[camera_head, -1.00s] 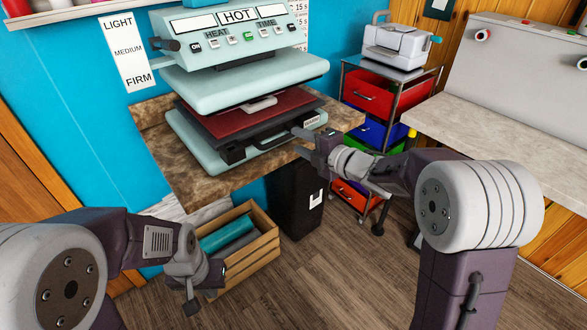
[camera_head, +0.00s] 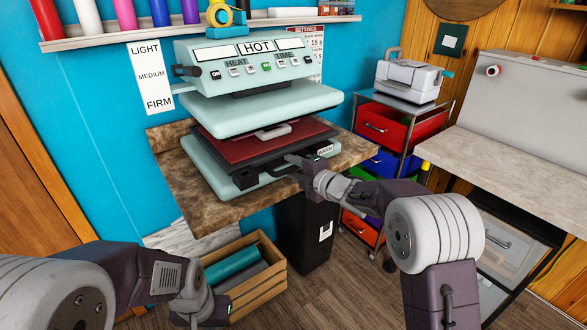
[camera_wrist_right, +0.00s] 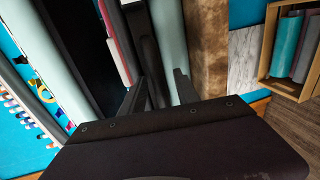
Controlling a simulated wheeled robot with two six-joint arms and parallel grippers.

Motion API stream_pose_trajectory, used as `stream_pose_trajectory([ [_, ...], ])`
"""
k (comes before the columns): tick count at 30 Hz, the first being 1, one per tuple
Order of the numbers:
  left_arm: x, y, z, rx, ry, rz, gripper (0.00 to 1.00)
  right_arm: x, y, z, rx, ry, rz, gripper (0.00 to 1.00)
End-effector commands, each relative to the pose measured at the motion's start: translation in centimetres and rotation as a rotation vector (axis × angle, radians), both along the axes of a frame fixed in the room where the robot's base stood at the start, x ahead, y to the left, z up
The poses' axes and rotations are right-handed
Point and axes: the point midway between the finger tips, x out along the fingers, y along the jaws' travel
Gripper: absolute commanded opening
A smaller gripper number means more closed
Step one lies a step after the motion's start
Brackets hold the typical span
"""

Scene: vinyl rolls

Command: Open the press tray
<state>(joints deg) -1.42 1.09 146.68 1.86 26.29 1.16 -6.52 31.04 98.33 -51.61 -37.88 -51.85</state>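The heat press (camera_head: 245,68) stands on a brown stone-look counter, with its upper plate raised above a dark red pad (camera_head: 232,150). The pad lies on the black press tray (camera_head: 268,163), above a pale green base. My right gripper (camera_head: 298,161) is at the front right of the tray, close to its front edge. In the right wrist view its two fingers (camera_wrist_right: 160,80) stand apart, with parts of the press beyond them. I cannot tell whether they touch the tray. My left gripper (camera_head: 205,306) is low at left, away from the press; its fingers are unclear.
A wooden crate (camera_head: 262,287) with vinyl rolls sits on the floor below the counter (camera_head: 190,190), beside a black bin (camera_head: 305,235). A cart with coloured drawers (camera_head: 385,128) and a white-topped table (camera_head: 500,165) stand at right. A shelf of rolls (camera_head: 185,30) runs above.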

Motion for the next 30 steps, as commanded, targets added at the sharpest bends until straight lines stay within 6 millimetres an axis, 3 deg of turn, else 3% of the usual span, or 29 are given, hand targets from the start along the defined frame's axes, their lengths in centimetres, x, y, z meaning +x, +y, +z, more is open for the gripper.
stream_pose_trajectory([
  [3, 0.0, 0.0, 0.0, 0.0, 0.0, 0.0, 0.0, -0.02, -0.01, 0.0, 0.0, 0.0, 0.0, 0.38],
  [7, 0.0, 0.0, 0.0, 0.0, 0.0, 0.0, 0.0, -0.03, -0.02, 0.01, 0.0, 0.0, 0.0, 0.04],
  [8, 0.0, 0.0, 0.0, 0.0, 0.0, 0.0, 0.0, -0.03, -0.02, 0.0, 0.0, 0.0, 0.0, 0.0],
  [30, 0.0, 0.0, 0.0, 0.0, 0.0, 0.0, 0.0, -0.05, -0.03, -0.04, -0.001, 0.0, 0.0, 0.0],
])
